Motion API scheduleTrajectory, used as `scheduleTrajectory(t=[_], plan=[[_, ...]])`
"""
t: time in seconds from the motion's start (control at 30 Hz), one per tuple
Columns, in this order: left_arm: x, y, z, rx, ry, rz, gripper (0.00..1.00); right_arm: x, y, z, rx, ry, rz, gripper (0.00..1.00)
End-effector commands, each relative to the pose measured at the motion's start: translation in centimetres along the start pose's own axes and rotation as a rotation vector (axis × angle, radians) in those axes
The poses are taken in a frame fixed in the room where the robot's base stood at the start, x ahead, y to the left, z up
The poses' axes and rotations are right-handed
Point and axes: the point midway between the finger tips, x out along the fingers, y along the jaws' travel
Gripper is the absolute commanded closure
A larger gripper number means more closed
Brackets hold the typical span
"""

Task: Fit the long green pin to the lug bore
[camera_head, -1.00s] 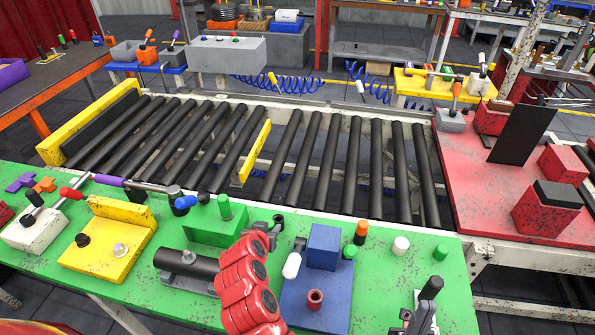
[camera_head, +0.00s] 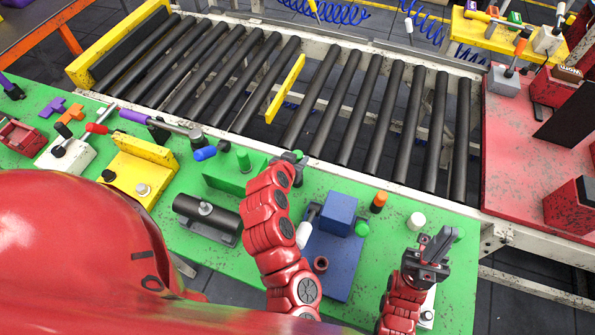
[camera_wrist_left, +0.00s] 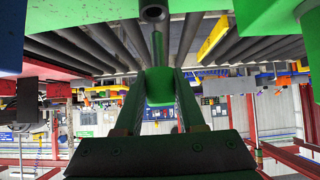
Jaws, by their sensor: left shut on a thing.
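In the left wrist view, my left gripper (camera_wrist_left: 158,108) is shut on the green head of the long green pin (camera_wrist_left: 157,50). The pin's thin shank points to the top of the picture. A dark round tube end with an open bore (camera_wrist_left: 153,13) shows just beyond its tip. The two look nearly in line; I cannot tell how far apart they are. In the head view, my left gripper (camera_head: 291,160) is beside the green block (camera_head: 222,180), and the held pin is mostly hidden. My right gripper (camera_head: 430,256) hovers over the table's right part; its jaw gap is unclear.
The green table (camera_head: 390,205) carries a yellow fixture (camera_head: 140,175), a black cylinder (camera_head: 205,212) and a blue block fixture (camera_head: 338,213). The roller conveyor (camera_head: 345,110) lies behind. A red table (camera_head: 510,170) stands at the right.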

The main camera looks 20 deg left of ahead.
Motion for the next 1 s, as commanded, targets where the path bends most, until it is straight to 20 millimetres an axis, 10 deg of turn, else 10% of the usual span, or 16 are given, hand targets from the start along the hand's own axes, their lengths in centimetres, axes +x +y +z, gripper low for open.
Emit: scheduleTrajectory(t=[0.43, 0.97, 1.0], plan=[[3.2, 0.0, 4.5, -0.002, -0.007, 0.002, 1.0, 1.1, 0.1, -0.2, 0.0, 0.001, 0.0, 1.0], [4.1, 0.0, 5.5, 0.0, -0.001, 0.001, 1.0, 0.7, 0.0, -0.1, 0.0, 0.001, 0.0, 1.0], [4.1, 0.0, 5.5, -0.001, -0.002, 0.001, 0.6, 0.7, 0.0, -0.1, 0.0, 0.001, 0.0, 1.0]])
